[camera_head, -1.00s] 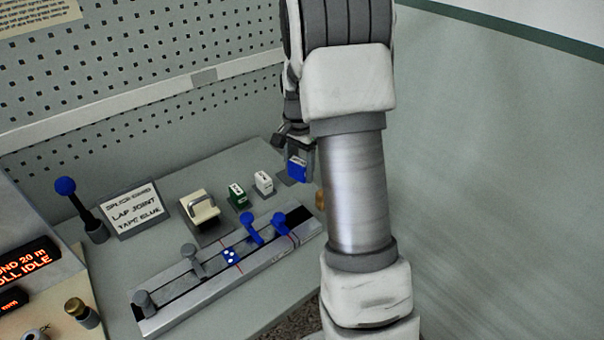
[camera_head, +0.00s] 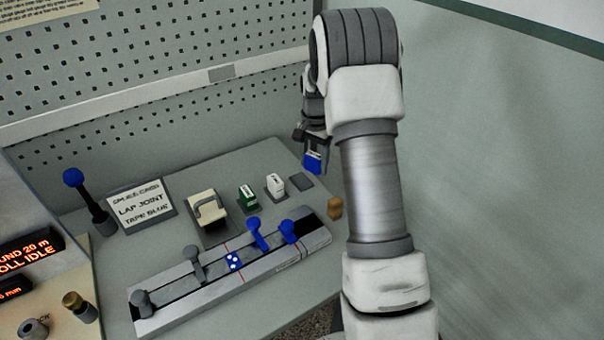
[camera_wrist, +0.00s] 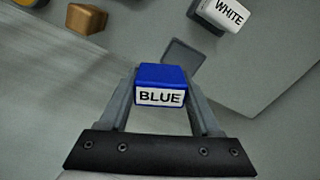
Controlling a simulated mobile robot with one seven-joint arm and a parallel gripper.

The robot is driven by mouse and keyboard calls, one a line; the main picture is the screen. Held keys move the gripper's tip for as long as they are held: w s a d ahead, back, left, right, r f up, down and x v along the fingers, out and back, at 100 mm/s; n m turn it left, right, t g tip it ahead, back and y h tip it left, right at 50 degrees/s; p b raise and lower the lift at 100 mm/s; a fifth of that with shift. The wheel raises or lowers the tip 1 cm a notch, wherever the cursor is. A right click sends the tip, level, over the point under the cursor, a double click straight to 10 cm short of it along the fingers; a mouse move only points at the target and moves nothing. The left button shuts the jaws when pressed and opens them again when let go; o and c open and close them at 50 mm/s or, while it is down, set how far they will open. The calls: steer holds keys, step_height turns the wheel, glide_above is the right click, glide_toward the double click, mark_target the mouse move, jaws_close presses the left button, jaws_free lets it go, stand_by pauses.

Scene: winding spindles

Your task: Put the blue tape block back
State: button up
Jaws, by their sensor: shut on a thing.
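The blue tape block (camera_head: 313,162) is between the fingers of my gripper (camera_head: 312,150), held above the far right corner of the table. In the wrist view my gripper (camera_wrist: 162,100) is shut on the block (camera_wrist: 161,84), whose white label reads BLUE. An empty dark square pad (camera_head: 301,181) lies on the table right of the white block. In the wrist view the pad (camera_wrist: 184,56) shows just beyond the held block, partly hidden by it.
The white tape block (camera_head: 275,183) and green tape block (camera_head: 247,197) stand on pads to the left. A tape dispenser (camera_head: 207,212) is further left. A splice rail (camera_head: 190,300) with blue and grey levers lies in front. A brown block (camera_head: 335,207) sits at the right.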

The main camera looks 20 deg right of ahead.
mark_target(302, 182)
steer(key=w+a+f, duration=0.2)
steer(key=w, duration=0.1)
steer(key=shift+w+a+f, duration=0.2)
steer(key=shift+w+f, duration=0.1)
steer(key=shift+f, duration=1.95)
steer(key=shift+f, duration=0.2)
steer(key=o, duration=1.4)
steer(key=shift+r, duration=0.1)
